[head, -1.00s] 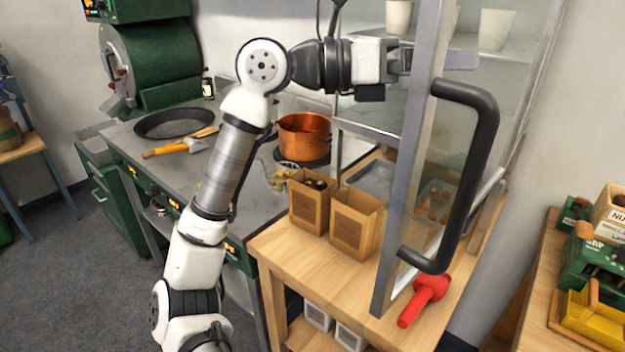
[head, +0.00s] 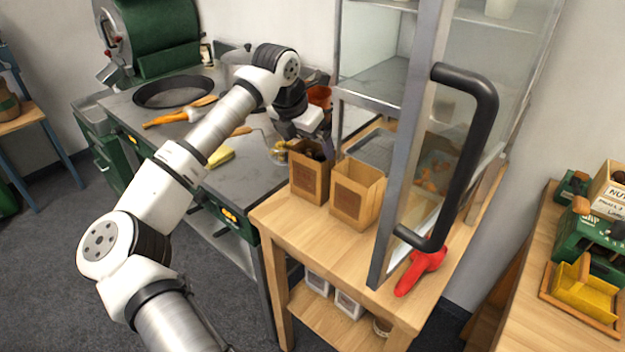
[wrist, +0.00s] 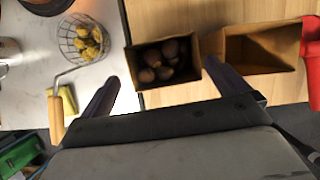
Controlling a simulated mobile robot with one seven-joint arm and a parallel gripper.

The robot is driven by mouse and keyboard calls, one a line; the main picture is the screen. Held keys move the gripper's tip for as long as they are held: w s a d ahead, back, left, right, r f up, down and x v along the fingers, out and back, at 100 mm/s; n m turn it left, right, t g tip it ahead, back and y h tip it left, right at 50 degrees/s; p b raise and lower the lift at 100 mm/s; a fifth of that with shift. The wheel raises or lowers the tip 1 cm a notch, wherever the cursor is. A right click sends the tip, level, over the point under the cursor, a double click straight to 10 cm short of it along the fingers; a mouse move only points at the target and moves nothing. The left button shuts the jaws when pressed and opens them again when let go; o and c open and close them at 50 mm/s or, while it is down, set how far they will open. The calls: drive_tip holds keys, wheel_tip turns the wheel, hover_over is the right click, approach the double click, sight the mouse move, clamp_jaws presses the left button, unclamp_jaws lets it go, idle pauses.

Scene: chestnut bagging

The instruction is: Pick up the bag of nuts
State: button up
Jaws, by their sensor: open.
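The bag of nuts (head: 309,176) is an open brown paper bag with a dark label, standing upright on the wooden table. In the wrist view the bag (wrist: 133,58) shows from above with several dark brown chestnuts (wrist: 165,62) inside. My gripper (wrist: 162,85) is open and empty, its two dark fingers pointing towards the bag, one to each side of it in the picture. I cannot tell whether they touch it. In the head view my gripper (head: 310,138) is just above and behind the bag, its fingertips partly hidden.
A second, empty-looking paper bag (head: 357,194) stands close on the right. A wire skimmer with yellow pieces (wrist: 82,40) lies on the counter to the left. A glass cabinet door with a black handle (head: 470,150) and a red scoop (head: 420,271) are to the right.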

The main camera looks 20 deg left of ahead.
sight(314, 156)
drive_tip(key=shift+d+p+x, duration=0.15)
drive_tip(key=shift+p+x, duration=0.5)
drive_tip(key=shift+x, duration=0.9)
drive_tip(key=shift+d+p+x, duration=0.15)
drive_tip(key=shift+p+x, duration=0.45)
drive_tip(key=shift+x, duration=0.95)
drive_tip(key=shift+c, duration=0.3)
drive_tip(key=shift+r, duration=0.1)
drive_tip(key=c, duration=1.4)
